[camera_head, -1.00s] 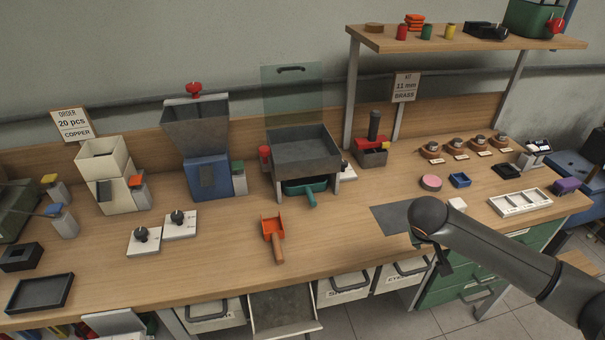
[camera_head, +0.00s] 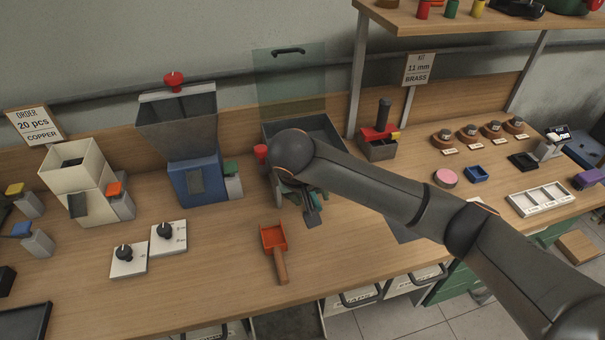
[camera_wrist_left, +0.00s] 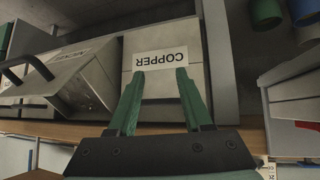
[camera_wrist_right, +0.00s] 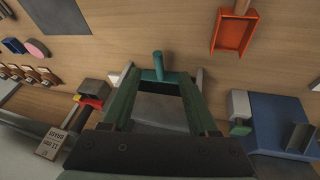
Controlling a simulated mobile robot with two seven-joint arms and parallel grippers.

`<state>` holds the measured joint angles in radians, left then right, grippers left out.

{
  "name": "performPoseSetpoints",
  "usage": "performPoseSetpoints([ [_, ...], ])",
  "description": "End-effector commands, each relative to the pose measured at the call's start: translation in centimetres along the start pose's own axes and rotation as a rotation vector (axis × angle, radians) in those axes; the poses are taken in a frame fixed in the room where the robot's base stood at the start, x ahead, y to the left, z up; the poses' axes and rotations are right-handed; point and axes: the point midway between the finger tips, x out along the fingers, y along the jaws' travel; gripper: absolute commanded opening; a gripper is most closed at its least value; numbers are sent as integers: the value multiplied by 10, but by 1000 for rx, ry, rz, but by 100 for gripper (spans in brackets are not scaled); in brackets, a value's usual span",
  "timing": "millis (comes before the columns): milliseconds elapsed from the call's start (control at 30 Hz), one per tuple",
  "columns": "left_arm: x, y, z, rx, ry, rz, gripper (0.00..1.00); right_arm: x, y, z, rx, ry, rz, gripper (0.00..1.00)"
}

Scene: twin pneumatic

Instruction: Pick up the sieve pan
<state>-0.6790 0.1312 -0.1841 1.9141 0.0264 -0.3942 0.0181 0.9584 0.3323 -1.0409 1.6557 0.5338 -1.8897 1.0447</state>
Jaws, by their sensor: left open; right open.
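The sieve pan is the teal tray with a stub handle under the grey sieve box (camera_head: 328,128). In the right wrist view the teal pan (camera_wrist_right: 158,66) shows with its handle between my open fingertips. In the head view most of it is hidden behind my right arm. My right gripper (camera_head: 311,214) is open and empty, pointing down at the front of the sieve stand; it also shows in the right wrist view (camera_wrist_right: 160,82). I cannot tell whether it touches the handle. My left gripper (camera_wrist_left: 160,74) is open and empty, facing a drawer labelled COPPER (camera_wrist_left: 161,62).
An orange scoop (camera_head: 273,243) lies on the bench just in front of the sieve. A blue hopper machine (camera_head: 190,180) stands to the left. A red-topped press (camera_head: 380,138) stands to the right. Bench surface is clear around the scoop.

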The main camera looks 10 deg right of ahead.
Motion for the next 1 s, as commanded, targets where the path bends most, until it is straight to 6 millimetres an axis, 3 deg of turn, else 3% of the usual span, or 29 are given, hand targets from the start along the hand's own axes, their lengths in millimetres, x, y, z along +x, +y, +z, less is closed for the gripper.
performPoseSetpoints([
  [200,-1,0,-1,0,0,0,50,38,1,0,1,-1,3,60],
  [433,-2,0,-2,0,0,0,50,55,3,0,0,-1,3,60],
  [700,-5,0,-6,0,1,0,50,93,5,0,1,-1,2,60],
  [1000,-5,0,-6,0,2,0,50,99,4,0,-1,0,0,60],
])
